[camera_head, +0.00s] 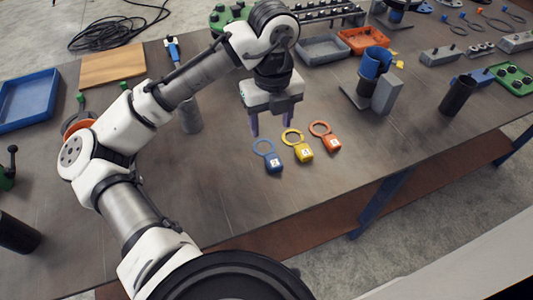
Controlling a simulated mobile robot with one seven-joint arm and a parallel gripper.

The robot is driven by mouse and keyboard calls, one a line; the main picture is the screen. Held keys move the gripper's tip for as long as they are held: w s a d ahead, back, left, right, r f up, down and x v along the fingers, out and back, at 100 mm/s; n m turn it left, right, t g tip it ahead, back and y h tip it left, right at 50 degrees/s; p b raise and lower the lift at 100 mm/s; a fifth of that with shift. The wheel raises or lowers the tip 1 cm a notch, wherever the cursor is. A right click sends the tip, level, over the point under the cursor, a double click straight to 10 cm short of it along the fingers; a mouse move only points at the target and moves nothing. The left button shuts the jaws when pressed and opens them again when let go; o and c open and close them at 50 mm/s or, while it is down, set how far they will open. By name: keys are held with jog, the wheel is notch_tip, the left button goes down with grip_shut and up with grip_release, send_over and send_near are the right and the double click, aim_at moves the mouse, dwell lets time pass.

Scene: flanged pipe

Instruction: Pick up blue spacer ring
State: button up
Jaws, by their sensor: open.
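The blue spacer ring (273,161) lies flat on the dark table (225,180), with its round loop toward the back and a labelled tab toward the front. A yellow ring (303,154) and an orange ring (331,142) of the same shape lie in a row to its right. My gripper (272,123) points down above the table, just behind the blue and yellow rings. Its two fingers are apart with nothing visible between them.
A blue cup-like part (374,63) in a grey stand is to the right, with a dark cylinder (457,97) beyond it. Grey (322,50) and orange (363,40) trays stand at the back. A grey cylinder (190,115) stands left of my gripper. The table front is clear.

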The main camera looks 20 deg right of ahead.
send_over(273, 159)
jog(key=f, duration=0.6)
jog(key=shift+w+a+f+p, duration=0.15)
jog(key=shift+w+f+p, duration=0.1)
jog(key=shift+f+p, duration=0.1)
jog(key=shift+s+f+p, duration=0.15)
jog(key=shift+f+p, duration=0.25)
jog(key=shift+f, duration=1)
jog(key=shift+s+f+p, duration=0.15)
jog(key=shift+f+p, duration=0.2)
jog(key=shift+f, duration=1)
jog(key=c, duration=1.1)
jog(key=shift+r, duration=0.1)
